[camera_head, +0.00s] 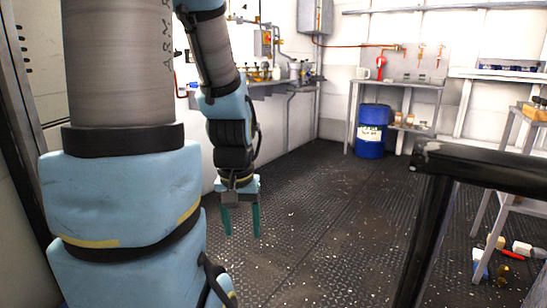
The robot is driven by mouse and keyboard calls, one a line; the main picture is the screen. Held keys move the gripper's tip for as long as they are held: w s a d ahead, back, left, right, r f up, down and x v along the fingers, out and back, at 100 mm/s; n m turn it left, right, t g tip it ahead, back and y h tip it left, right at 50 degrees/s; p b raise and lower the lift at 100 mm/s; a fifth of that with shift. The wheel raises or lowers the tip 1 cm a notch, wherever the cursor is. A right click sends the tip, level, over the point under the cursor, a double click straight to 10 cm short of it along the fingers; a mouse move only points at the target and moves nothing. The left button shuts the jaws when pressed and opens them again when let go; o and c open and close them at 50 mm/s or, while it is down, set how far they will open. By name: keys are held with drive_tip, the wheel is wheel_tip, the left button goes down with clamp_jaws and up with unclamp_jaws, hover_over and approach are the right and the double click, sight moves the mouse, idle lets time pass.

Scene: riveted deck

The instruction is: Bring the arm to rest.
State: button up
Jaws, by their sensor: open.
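My arm fills the left side of the head view, with light blue joints and grey links. My gripper (241,221) hangs at the arm's end and points down. Its two green fingers are apart, with nothing between them. It is in the air over the dark riveted floor, left of the picture's middle, and no object touches it.
A blue drum (371,138) stands by a grey table (396,88) at the back. A wall shelf (263,87) with small items runs behind my arm. A black frame (480,166) stands close on the right. The floor (320,215) between is clear.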

wheel_tip(320, 180, up, 26)
drive_tip(key=p, duration=2.4)
